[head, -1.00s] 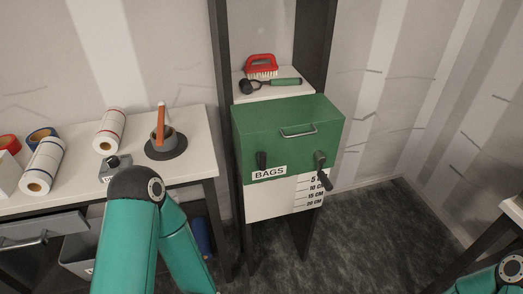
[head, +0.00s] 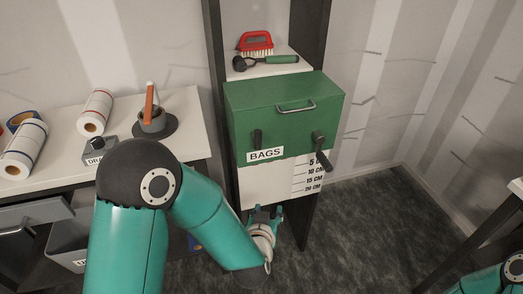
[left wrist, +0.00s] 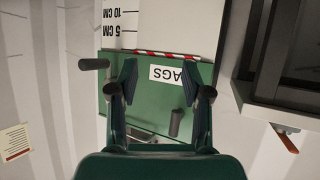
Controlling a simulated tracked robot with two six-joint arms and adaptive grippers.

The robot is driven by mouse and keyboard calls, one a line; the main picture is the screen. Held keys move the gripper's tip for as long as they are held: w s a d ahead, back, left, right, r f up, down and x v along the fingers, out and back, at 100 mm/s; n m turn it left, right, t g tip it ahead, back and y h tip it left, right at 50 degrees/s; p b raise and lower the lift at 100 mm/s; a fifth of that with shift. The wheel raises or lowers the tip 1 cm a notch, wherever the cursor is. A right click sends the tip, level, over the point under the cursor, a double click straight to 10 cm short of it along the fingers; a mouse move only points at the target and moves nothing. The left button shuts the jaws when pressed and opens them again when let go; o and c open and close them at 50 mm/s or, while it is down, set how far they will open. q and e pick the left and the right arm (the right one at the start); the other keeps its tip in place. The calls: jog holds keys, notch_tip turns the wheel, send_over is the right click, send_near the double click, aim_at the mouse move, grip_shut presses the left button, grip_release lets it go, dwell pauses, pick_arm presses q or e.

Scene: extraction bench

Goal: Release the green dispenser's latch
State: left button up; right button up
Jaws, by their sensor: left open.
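The green dispenser (head: 285,117) has a metal handle (head: 296,106) on its front and a BAGS label (head: 265,155). I cannot tell which is the latch. My left gripper (head: 264,216) is open and empty, below the dispenser in front of its white lower panel. In the left wrist view, upside down, its fingers (left wrist: 158,82) frame the label; the short lever (left wrist: 175,123) and long lever (left wrist: 95,64) also show. My right gripper is out of view.
A red brush (head: 256,42) and a green-handled tool (head: 266,62) lie on the shelf above. The left bench (head: 190,125) holds rolls (head: 95,110) and a grey pot (head: 152,120). Dark posts flank the dispenser. Floor to the right is clear.

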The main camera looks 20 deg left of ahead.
aim_at(258, 140)
pick_arm(q)
notch_tip(258, 140, up, 13)
jog(key=n+t+y+b, duration=0.2)
jog(key=t+y, duration=0.2)
jog(key=y, duration=0.1)
jog(key=x, duration=0.5)
jog(key=a+p+x, duration=0.1)
jog(key=x, duration=0.4)
jog(key=p+x, duration=0.1)
jog(key=x, duration=0.4)
jog(key=shift+w+a+r, duration=0.1)
jog(key=shift+a+r, duration=0.1)
jog(key=shift+a, duration=0.15)
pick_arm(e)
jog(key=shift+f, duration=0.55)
